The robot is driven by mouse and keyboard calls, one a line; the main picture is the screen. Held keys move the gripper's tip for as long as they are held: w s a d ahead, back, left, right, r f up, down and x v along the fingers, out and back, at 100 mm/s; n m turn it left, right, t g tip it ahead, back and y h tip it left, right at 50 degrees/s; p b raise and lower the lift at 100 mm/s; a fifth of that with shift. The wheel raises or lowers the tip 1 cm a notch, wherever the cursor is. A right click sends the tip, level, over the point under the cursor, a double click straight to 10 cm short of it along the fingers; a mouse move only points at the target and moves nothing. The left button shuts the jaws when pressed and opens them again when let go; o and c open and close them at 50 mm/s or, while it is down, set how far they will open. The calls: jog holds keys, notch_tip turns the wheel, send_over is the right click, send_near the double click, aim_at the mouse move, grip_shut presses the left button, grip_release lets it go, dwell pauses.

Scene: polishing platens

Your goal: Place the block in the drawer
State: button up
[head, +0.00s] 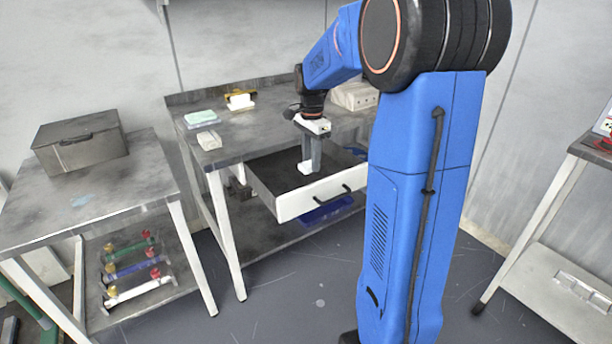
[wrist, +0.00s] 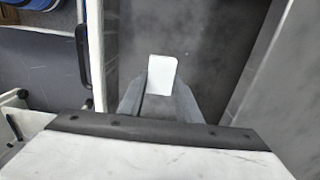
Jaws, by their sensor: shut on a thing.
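A white block (wrist: 162,73) is held between the two grey fingers of my gripper (wrist: 158,98) in the wrist view. In the head view the block (head: 305,167) shows at the tips of my gripper (head: 309,164), which points straight down. The open drawer (head: 318,198) has a white front with a dark handle and a dark inside. The block is over the drawer's inside, within its walls as seen from the head. I cannot tell whether the block touches the drawer floor. The drawer's front wall also shows in the wrist view (wrist: 97,55), left of the block.
The drawer sits under a grey workbench (head: 240,140) carrying a small light box (head: 209,140), a teal-topped item (head: 200,118) and a yellow-and-white item (head: 240,100). A side table (head: 110,185) at left holds a grey case (head: 80,142). A blue bin (head: 325,211) is below the drawer.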

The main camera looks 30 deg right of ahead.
jog(key=shift+f, duration=2.75)
jog(key=shift+f, duration=0.1)
jog(key=o, duration=1.1)
